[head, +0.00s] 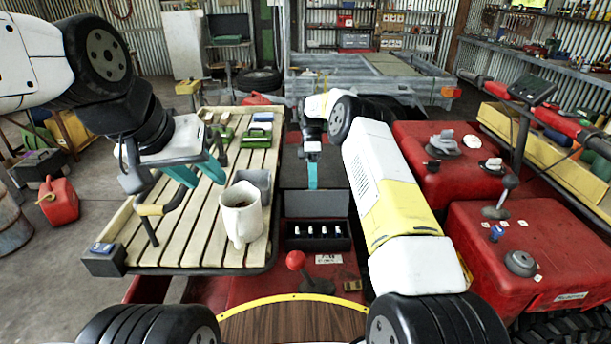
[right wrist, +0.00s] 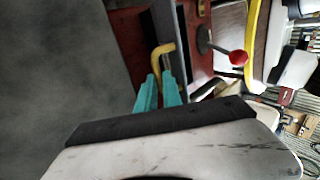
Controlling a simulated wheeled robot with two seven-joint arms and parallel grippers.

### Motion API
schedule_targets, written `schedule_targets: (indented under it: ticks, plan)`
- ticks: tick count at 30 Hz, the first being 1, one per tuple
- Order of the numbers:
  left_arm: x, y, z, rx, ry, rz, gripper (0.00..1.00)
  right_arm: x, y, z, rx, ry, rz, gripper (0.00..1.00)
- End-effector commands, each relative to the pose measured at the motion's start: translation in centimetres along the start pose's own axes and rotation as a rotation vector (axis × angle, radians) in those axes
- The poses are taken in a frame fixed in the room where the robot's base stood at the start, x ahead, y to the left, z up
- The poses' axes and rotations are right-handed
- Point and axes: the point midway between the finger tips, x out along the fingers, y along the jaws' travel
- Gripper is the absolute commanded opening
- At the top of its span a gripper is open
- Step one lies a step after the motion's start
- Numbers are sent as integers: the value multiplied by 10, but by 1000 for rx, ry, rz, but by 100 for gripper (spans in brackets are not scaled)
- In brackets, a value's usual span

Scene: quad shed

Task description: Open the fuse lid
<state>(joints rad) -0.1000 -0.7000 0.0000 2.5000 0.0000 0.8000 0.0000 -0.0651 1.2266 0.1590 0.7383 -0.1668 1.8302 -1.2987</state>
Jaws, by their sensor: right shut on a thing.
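The fuse box (head: 318,243) is a black case in the middle of the head view, with several white-topped fuses in a row inside. Its dark lid (head: 316,204) stands raised along the back edge, so the fuses show. My right gripper (head: 313,186) reaches down just behind the lid's top edge. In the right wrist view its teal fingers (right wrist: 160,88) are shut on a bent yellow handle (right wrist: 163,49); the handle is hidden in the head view. My left gripper (head: 209,183) is open and empty above the slatted wooden rack, apart from the fuse box.
A red-knobbed lever (head: 296,262) stands just in front of the fuse box. A white mug (head: 241,215) and a grey container (head: 255,182) stand on the slatted rack (head: 190,245) to the left. Red tanks (head: 480,225) stand to the right.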

Motion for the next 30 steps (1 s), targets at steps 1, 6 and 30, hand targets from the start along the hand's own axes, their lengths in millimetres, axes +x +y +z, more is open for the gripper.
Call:
schedule_targets:
  ticks: [1, 6, 30]
  plan:
    - [0, 0, 0, 0, 0, 0, 36, -1, 3, -6, -10, 12, 10, 0]
    - [0, 0, 0, 0, 0, 0, 36, -2, 3, -6, -10, 12, 9, 0]
    - [0, 0, 0, 0, 0, 0, 36, -18, -9, -6, -10, 10, 10, 32]
